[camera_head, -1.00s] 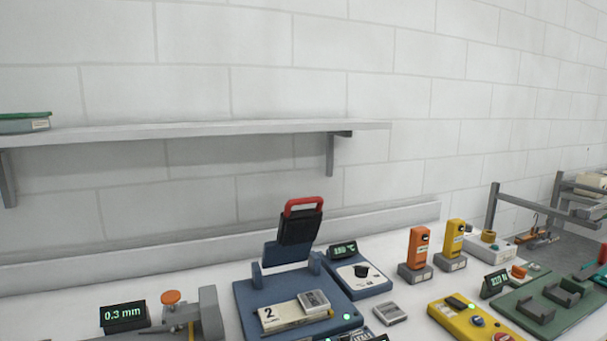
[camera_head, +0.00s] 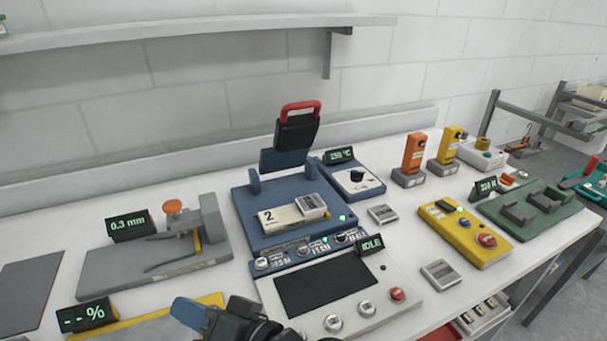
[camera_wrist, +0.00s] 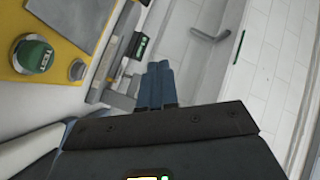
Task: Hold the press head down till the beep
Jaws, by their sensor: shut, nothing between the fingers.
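The blue press (camera_head: 245,217) stands near the middle of the bench in the head view. Its black press head (camera_head: 296,132) with a red handle (camera_head: 300,105) is raised and tilted up at the back. A cream block marked 2 (camera_head: 284,219) and a small metal plate (camera_head: 311,204) lie on the press bed. My gripper (camera_head: 188,310) is at the bottom of the head view, in front and left of the press, well apart from the handle. Its blue fingers show together and empty in the wrist view (camera_wrist: 158,82).
A shelf (camera_head: 190,32) hangs above.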

